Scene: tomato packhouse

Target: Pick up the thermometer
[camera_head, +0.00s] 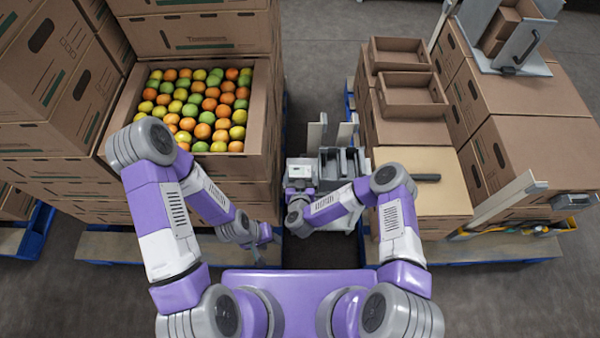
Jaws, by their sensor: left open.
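I cannot make out for certain which thing is the thermometer. A small dark elongated item (427,177) lies on the tan top of a carton stack right of my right arm; it is too small to identify. My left gripper (262,238) is open and empty, low beside the left carton stack, in the gap between the stacks. My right gripper (297,217) is further right in the same gap, in front of a white unit; its fingers are too small and hidden to read. Both grippers are apart from the dark item.
An open carton (262,112) of red, orange, yellow and green tomatoes tops the left stack. Empty cardboard trays (412,95) stand on the right stack. A white unit (335,215) with dark bins fills the gap. A metal-framed device (515,45) and tools (535,229) are at right.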

